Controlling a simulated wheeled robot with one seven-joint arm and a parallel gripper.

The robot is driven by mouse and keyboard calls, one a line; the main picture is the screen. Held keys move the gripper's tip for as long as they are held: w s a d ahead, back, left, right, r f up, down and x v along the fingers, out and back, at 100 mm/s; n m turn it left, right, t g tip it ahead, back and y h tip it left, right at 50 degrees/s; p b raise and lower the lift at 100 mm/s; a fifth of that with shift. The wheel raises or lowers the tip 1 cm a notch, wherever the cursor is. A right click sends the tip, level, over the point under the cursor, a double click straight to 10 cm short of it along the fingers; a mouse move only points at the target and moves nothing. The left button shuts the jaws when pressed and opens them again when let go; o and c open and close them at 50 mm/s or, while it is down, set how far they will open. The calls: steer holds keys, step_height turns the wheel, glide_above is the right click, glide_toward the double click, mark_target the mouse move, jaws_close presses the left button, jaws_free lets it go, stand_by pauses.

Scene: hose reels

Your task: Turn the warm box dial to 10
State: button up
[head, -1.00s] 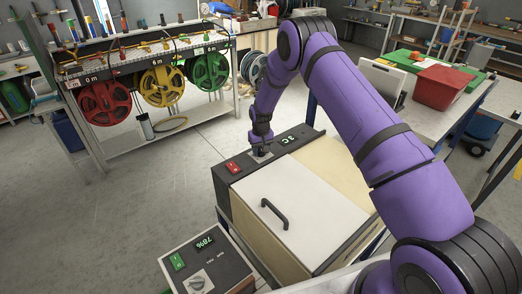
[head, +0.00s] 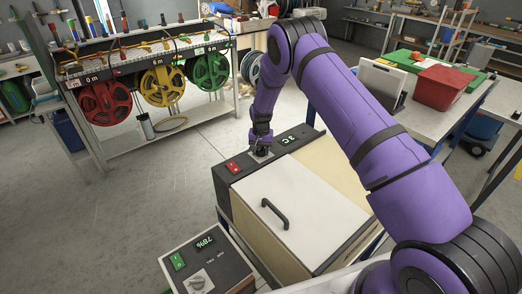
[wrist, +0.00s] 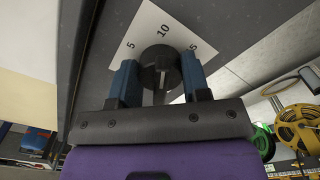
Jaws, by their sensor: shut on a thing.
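The warm box (head: 325,222) has a pale lid with a black handle and a dark control strip. Its display (head: 287,140) appears to read 3 C. The dial (wrist: 160,57) is a round black knob on a white scale plate (wrist: 143,31) with 5, 10 and a partly hidden number. In the wrist view my gripper (wrist: 158,76) has its blue fingers on both sides of the knob, shut on it. I cannot clearly tell where the pointer stands. In the head view my gripper (head: 261,149) is at the strip and hides most of the dial.
A red switch (head: 234,167) sits on the strip left of the dial. A separate control box (head: 207,262) showing 78% stands at the front left. Behind is a bench with red, yellow and green hose reels (head: 162,86). A red bin (head: 440,87) stands on the right table.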

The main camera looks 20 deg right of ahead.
mark_target(261, 147)
steer(key=o, duration=0.9)
steer(key=shift+o, duration=0.2)
step_height(261, 147, up, 11)
steer(key=shift+f, duration=0.1)
